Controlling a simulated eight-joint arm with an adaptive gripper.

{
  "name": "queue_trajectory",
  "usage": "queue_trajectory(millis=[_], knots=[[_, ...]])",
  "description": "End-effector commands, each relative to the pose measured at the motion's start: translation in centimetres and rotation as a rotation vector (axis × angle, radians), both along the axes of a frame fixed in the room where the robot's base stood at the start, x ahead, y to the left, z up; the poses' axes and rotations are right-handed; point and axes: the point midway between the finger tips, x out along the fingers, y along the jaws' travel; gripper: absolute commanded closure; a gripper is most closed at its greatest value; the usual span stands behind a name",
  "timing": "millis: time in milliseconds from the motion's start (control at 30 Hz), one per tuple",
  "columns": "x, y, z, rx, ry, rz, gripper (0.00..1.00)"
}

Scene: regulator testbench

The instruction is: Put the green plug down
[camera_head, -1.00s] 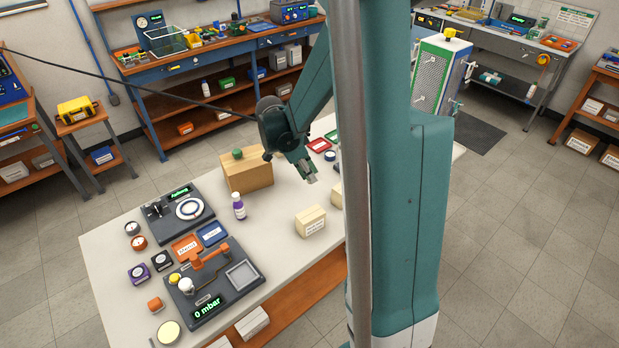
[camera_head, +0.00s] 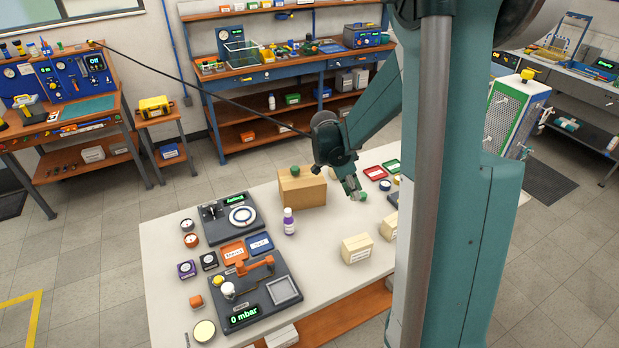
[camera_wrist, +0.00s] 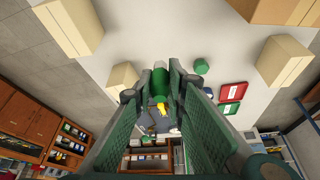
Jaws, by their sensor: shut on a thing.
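In the wrist view my gripper (camera_wrist: 162,85) is shut on a green plug (camera_wrist: 160,82), which sits between the two fingertips, with a pale part at its far end. In the head view my gripper (camera_head: 357,192) hangs over the white table, right of the cardboard box. A small green piece shows at its tip; I cannot tell whether this is the held plug. A second green piece (camera_wrist: 201,66) lies on the table, apart from the fingers to the right in the wrist view. Another green knob-like piece (camera_head: 295,170) stands on the cardboard box (camera_head: 302,190).
Cream boxes (camera_head: 357,248) stand near the table's front edge. A red tray (camera_wrist: 233,90) and a green tray (camera_wrist: 230,108) lie to the right in the wrist view. The pressure bench (camera_head: 255,290) and a purple-labelled bottle (camera_head: 289,222) are at left.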

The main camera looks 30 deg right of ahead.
Motion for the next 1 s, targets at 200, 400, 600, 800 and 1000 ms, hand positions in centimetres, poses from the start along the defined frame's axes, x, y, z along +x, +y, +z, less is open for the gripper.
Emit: queue_trajectory(millis=[200, 400, 600, 800, 1000], knots=[[5.9, 2.5, 3.8, 0.001, 0.000, 0.123, 0.99], [11.5, 5.4, 7.0, 0.001, 0.002, 0.246, 0.99], [15.5, 7.9, 9.3, 0.000, 0.003, 0.340, 0.99], [17.3, 9.2, 10.1, -0.001, 0.003, 0.383, 0.99], [17.6, 9.3, 10.2, -0.001, 0.003, 0.388, 0.99]])
